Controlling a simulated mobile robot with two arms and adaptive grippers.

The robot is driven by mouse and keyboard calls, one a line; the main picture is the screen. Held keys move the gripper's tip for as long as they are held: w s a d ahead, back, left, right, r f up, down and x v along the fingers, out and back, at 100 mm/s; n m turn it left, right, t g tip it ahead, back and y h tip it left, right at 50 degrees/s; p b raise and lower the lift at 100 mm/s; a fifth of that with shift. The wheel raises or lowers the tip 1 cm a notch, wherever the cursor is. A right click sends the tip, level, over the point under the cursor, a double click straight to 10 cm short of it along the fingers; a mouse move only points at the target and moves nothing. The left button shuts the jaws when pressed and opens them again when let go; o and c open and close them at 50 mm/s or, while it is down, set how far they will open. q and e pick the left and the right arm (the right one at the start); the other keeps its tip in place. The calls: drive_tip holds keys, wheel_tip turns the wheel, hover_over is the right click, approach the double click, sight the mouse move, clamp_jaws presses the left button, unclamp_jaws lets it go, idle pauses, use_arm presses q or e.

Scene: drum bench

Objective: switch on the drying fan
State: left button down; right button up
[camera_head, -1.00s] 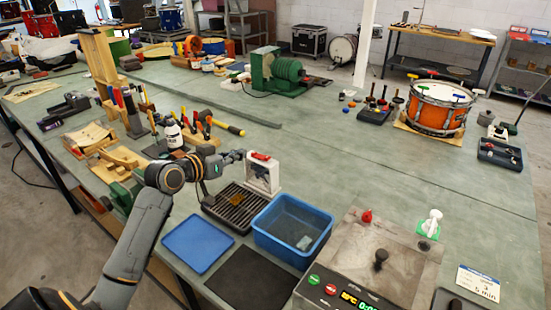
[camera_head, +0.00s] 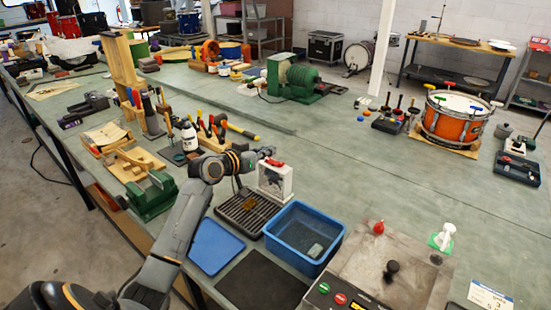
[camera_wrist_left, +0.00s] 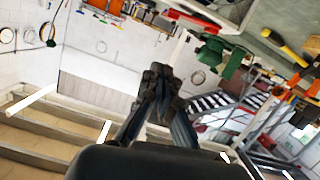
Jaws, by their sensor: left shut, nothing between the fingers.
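A small white upright box with a red part on its top, which looks like the drying fan (camera_head: 275,182), stands at the back end of a dark slatted rack (camera_head: 247,212). The red part (camera_head: 274,163) also shows at the top of the left wrist view (camera_wrist_left: 193,20). My left gripper (camera_head: 267,151) is shut and empty, close to the box's top and slightly above and left of the red part. Contact cannot be told. Its closed fingertips (camera_wrist_left: 158,80) show in the left wrist view, apart from the red part in the picture. My right gripper is not in view.
A blue bin (camera_head: 284,252) and a blue mat (camera_head: 212,246) lie in front of the box. A white bottle (camera_head: 189,135) and upright tools stand behind my left arm. A green motor-like machine (camera_head: 294,78) is farther back. The bench right of the box is clear.

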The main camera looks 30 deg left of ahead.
sight(274, 162)
use_arm(q)
drive_tip(key=x, duration=0.3)
drive_tip(key=shift+w+d+r, duration=0.1)
drive_tip(key=shift+w, duration=0.05)
wheel_tip(274, 162, down, 4)
drive_tip(key=shift+d+f+p, duration=0.15)
drive_tip(key=shift+d+p, duration=0.05)
drive_tip(key=shift+p, duration=0.35)
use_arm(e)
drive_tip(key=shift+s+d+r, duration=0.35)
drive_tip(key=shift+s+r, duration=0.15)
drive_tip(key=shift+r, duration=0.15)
